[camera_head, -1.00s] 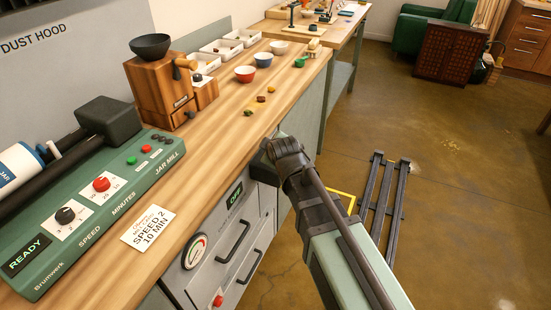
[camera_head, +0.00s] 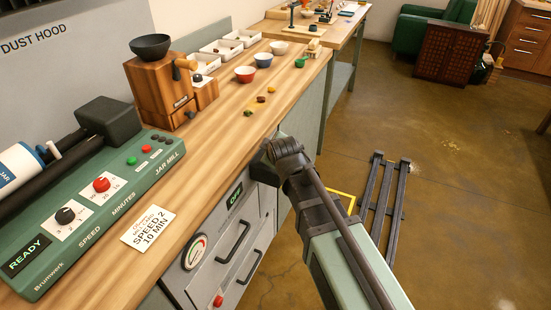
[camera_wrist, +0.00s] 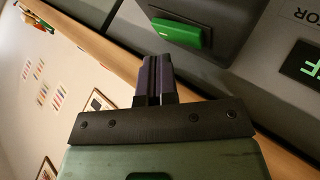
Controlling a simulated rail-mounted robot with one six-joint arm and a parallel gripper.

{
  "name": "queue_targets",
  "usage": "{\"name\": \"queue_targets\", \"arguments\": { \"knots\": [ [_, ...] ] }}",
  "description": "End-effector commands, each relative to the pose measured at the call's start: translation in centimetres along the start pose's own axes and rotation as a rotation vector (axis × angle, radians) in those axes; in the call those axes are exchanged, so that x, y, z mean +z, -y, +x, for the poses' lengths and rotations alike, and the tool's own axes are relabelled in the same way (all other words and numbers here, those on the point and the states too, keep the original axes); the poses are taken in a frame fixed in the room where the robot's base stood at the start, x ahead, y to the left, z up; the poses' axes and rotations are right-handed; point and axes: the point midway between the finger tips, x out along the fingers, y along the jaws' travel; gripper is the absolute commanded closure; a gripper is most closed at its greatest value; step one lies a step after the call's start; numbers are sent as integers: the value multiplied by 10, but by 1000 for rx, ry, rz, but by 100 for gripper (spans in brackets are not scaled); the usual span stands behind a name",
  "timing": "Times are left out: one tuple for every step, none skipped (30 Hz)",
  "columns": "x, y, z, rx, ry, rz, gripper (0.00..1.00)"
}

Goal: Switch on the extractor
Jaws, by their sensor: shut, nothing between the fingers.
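The extractor's grey front panel (camera_head: 207,240) is set into the bench front in the head view, with a small lit display (camera_head: 235,194) whose green lettering is too small to read surely. In the wrist view a green switch (camera_wrist: 177,34) sits on a dark plate, and part of the display (camera_wrist: 304,64) shows a green letter F beside cut-off lettering ending in OR. My gripper (camera_wrist: 155,62) is shut and empty, its fingertips just below the green switch in the picture. I cannot tell whether they touch it. In the head view my arm hides the switch and the fingers.
The panel also has a round gauge (camera_head: 195,251), a red knob (camera_head: 218,300) and dark handles (camera_head: 249,266). On the wooden bench top stand a green jar mill (camera_head: 90,215), a card (camera_head: 148,228), a wooden grinder (camera_head: 158,88) and bowls (camera_head: 245,73).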

Motion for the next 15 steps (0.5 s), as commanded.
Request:
{"name": "queue_targets", "arguments": {
  "knots": [
    [0, 0, 0, 0, 0, 0, 100],
    [0, 0, 0, 0, 0, 0, 100],
    [0, 0, 0, 0, 0, 0, 100],
    [0, 0, 0, 0, 0, 0, 100],
    [0, 0, 0, 0, 0, 0, 100],
    [0, 0, 0, 0, 0, 0, 100],
    [0, 0, 0, 0, 0, 0, 100],
    [0, 0, 0, 0, 0, 0, 100],
    [0, 0, 0, 0, 0, 0, 100],
    [0, 0, 0, 0, 0, 0, 100],
    [0, 0, 0, 0, 0, 0, 100],
    [0, 0, 1, 0, 0, 0, 100],
    [1, 1, 1, 0, 0, 0, 100],
    [2, 2, 2, 0, 0, 0, 100],
    [3, 3, 4, 0, 0, 0, 100]
  ]
}}
